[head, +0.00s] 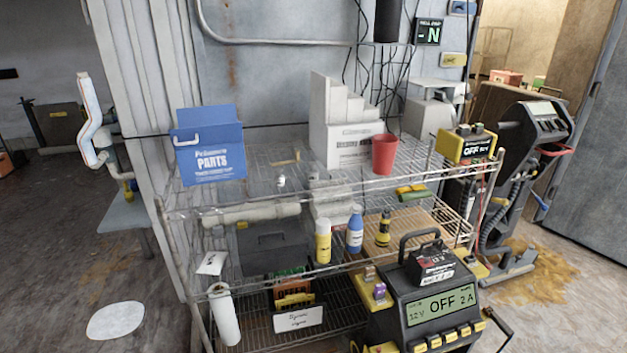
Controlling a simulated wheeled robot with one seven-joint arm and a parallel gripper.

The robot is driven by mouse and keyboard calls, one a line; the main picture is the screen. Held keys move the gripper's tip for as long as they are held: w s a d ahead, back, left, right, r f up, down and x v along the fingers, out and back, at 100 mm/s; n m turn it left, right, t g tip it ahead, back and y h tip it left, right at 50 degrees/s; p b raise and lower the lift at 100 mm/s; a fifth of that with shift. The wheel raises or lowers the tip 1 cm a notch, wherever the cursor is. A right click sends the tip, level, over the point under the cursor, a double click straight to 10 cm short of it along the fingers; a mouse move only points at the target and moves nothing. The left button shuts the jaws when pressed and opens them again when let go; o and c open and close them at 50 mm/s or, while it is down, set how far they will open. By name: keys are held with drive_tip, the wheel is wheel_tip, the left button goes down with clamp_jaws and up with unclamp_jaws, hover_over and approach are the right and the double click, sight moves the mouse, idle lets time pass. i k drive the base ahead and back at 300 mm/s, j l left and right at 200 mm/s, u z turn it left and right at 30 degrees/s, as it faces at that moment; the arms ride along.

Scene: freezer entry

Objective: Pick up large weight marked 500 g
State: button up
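A wire shelf rack (262,212) stands in the middle of the head view. A small pale metallic object (281,181) sits on its top shelf, between the blue parts box and the white stepped box. It may be a weight, but it is too small to tell, and I cannot read any marking. No 500 g mark is legible anywhere. My gripper is not in view.
The top shelf also holds a blue parts box (210,148), a white stepped box (345,135), a red cup (384,154) and a yellow-black device (466,146). Bottles (355,232) stand below. A large charger (436,305) is front right. Floor at left is mostly open.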

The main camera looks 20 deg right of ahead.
sight(312, 174)
drive_tip(key=i+j, duration=0.2)
drive_tip(key=j, duration=0.15)
drive_tip(key=i+j+z, duration=0.15)
drive_tip(key=i+j, duration=0.25)
drive_tip(key=j, duration=0.25)
drive_tip(key=i+j+z, duration=0.1)
drive_tip(key=j, duration=0.25)
drive_tip(key=i+j, duration=0.3)
drive_tip(key=j+z, duration=0.05)
